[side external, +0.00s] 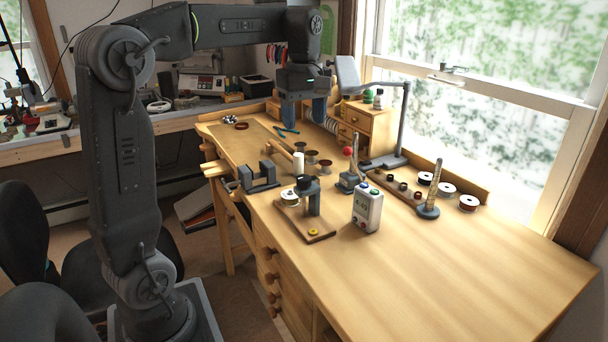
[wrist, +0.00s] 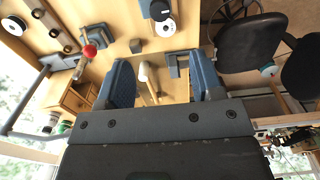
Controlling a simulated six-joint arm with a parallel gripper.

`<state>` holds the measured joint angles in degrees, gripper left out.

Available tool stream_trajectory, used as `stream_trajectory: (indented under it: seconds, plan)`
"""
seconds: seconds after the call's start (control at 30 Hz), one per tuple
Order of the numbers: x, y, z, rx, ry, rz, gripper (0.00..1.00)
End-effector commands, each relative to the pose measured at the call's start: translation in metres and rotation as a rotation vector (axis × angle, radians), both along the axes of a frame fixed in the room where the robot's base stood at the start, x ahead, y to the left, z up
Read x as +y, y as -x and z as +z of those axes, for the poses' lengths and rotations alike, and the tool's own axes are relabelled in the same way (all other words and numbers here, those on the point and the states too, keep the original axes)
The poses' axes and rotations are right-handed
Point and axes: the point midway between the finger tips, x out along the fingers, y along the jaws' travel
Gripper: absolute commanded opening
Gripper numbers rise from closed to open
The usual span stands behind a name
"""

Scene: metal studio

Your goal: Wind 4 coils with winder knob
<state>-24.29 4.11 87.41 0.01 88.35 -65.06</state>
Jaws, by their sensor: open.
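The winder appears to be the wooden board (side external: 321,236) with a dark grey post (side external: 314,203), a pale reel (side external: 289,196) and a small yellow knob (side external: 313,232). A red ball knob (side external: 348,151) stands on a separate grey device (side external: 348,183) behind it; the red ball also shows at the upper left of the wrist view (wrist: 89,50). I cannot tell for sure which is the winder knob. My gripper (side external: 302,117) is above the far part of the bench, behind both devices. In the wrist view its blue fingers (wrist: 161,65) are wide apart, with nothing held.
A white meter (side external: 367,208) stands beside the winder board. A dark vise-like block (side external: 259,178) sits at the bench's left edge. A lamp (side external: 403,125), a tapered post (side external: 430,195) and spools (side external: 468,203) stand by the window. The bench's near right (side external: 460,270) is clear.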

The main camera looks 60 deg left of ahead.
Motion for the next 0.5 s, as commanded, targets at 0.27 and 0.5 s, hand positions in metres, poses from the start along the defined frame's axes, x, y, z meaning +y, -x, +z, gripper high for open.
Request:
stream_trajectory:
  seconds: [0.27,0.5]
  plan:
    - [0.001,0.0,-0.031,0.007,0.003,0.014,0.6]
    - [0.001,0.0,-0.082,0.007,0.003,0.012,0.6]
